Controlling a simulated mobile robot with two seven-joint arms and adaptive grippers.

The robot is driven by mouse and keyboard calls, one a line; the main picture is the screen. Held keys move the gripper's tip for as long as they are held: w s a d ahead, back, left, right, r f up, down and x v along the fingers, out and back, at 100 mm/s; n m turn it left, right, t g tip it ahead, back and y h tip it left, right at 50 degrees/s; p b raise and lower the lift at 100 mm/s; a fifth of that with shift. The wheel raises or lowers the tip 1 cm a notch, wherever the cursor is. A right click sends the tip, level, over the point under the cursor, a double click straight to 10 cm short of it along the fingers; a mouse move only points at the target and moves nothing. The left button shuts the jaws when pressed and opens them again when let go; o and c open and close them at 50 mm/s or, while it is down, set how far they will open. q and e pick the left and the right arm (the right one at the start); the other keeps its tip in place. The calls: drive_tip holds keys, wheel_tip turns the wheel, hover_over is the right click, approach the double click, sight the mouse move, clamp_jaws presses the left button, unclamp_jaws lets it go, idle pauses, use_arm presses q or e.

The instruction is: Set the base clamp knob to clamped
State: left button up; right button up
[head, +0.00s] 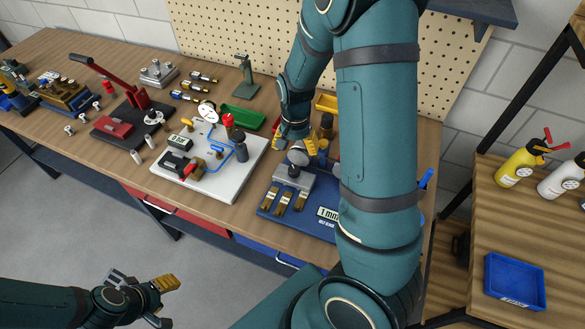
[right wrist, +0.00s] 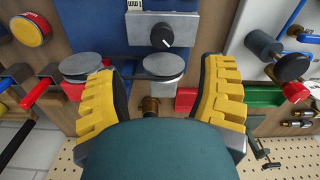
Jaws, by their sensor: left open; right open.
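A round black knob (right wrist: 161,36) with a white mark sits on a grey block (right wrist: 140,30) of the blue base in the right wrist view. Its white mark points down and slightly right there; no label is readable. I take it for the base clamp knob. In the head view the grey block (head: 293,183) stands on the blue base (head: 268,208). My right gripper (head: 292,138) is open above the back of that base. In its wrist view its yellow fingers (right wrist: 163,78) are spread either side of a grey disc, short of the knob. My left gripper (head: 162,300) is open and empty, in front of the bench.
Grey discs (right wrist: 163,66) stand close to the right fingers. A white board with blue tubing (head: 203,190) lies left of the blue base. A green tray (head: 242,117) and the pegboard (head: 250,35) are behind. My right arm hides the bench's right part.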

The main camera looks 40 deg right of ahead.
sight(294, 170)
drive_tip(key=f+b, duration=0.1)
drive_tip(key=f, duration=1)
drive_tip(key=shift+w+f, duration=0.15)
drive_tip(key=shift+w, duration=0.05)
drive_tip(key=c, duration=1.2)
